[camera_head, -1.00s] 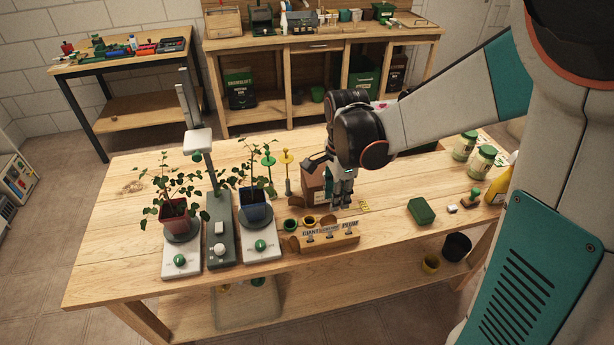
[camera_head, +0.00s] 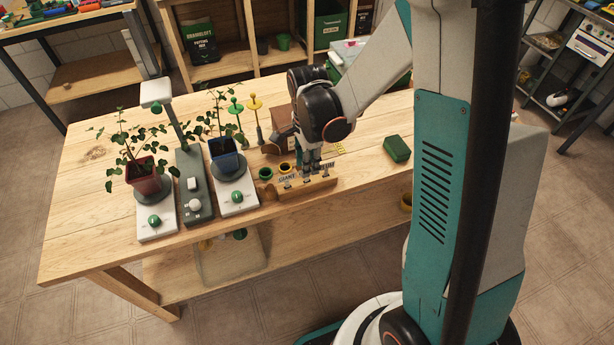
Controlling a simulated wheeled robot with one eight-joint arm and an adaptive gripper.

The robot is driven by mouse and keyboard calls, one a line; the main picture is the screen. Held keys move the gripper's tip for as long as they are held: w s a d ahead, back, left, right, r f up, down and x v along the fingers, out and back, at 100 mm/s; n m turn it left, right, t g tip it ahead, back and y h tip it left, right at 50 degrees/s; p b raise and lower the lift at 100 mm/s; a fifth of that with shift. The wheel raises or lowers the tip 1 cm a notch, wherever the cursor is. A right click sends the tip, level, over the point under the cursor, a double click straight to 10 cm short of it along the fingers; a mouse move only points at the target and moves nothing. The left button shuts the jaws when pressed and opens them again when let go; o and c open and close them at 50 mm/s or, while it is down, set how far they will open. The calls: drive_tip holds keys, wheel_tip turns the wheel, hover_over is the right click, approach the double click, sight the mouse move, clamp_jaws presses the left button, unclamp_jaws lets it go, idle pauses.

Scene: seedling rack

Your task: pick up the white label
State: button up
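A small wooden holder (camera_head: 308,188) stands near the table's front edge. Small pale labels with dark lettering stand along it. The left label (camera_head: 287,178) reads "GIANT"; the right label (camera_head: 327,167) is partly covered by my gripper. My gripper (camera_head: 311,170) points down at the holder's middle, in front of or over the middle label. The fingertips are small and dark here, so I cannot tell whether they are apart, or whether they touch a label. The middle label is mostly hidden.
A brown box stands behind my gripper. A green block (camera_head: 397,149) lies right; the table between is clear.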

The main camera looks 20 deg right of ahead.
sight(307, 179)
wheel_tip(307, 179, down, 4)
drive_tip(key=shift+a+r+b, duration=0.1)
drive_tip(key=shift+b, duration=0.55)
drive_tip(key=shift+s, duration=0.1)
clamp_jaws()
drive_tip(key=shift+r, duration=0.2)
